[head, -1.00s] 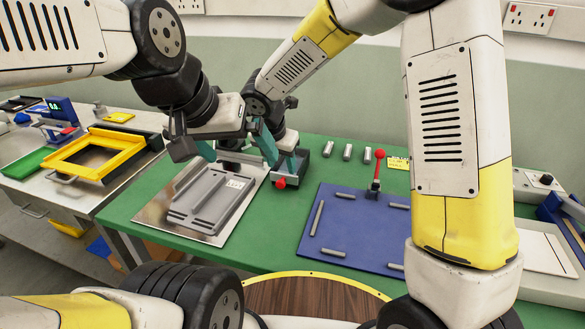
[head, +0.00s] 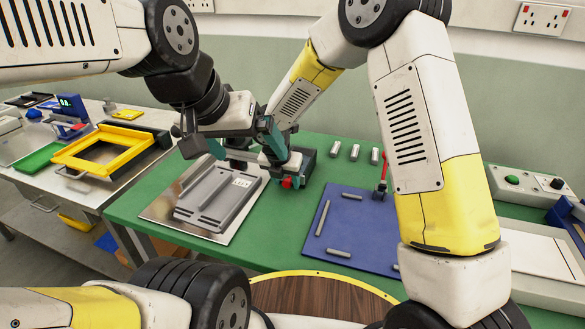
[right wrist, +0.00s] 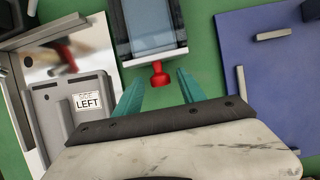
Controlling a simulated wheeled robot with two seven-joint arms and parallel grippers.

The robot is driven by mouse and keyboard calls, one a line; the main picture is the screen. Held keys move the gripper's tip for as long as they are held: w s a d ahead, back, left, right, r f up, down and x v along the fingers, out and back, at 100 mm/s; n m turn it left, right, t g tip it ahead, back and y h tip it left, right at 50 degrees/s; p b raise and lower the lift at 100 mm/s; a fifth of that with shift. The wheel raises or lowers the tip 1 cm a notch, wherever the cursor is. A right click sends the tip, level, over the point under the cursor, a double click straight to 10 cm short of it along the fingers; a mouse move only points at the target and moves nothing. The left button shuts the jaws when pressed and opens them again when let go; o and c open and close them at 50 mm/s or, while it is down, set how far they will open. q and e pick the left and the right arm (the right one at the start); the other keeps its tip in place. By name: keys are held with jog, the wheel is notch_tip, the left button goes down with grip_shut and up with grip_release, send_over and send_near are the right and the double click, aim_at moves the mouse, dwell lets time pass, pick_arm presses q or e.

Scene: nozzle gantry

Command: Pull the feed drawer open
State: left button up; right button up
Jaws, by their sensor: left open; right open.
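The feed drawer (right wrist: 152,57) is a grey box with a pale front wall and a red knob (right wrist: 159,76). In the head view the red knob (head: 288,183) shows at the front of the grey box (head: 306,160), partly hidden by my right gripper. My right gripper (right wrist: 158,90) is open, with one teal finger on each side of the knob near the fingertips. Neither finger visibly touches it. My left gripper (head: 245,145) is open and empty, above the back of the metal plate and left of the drawer.
A grey part (head: 212,200) labelled "SIDE LEFT" lies on a shiny metal plate (head: 160,208) left of the drawer. A blue mat (head: 350,215) with grey bars and a red-handled lever (head: 383,170) lies right. Several metal cylinders (head: 354,152) stand behind. Green table is clear between plate and mat.

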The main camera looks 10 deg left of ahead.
jog(key=shift+c, duration=0.2)
grip_shut()
dwell(1.1)
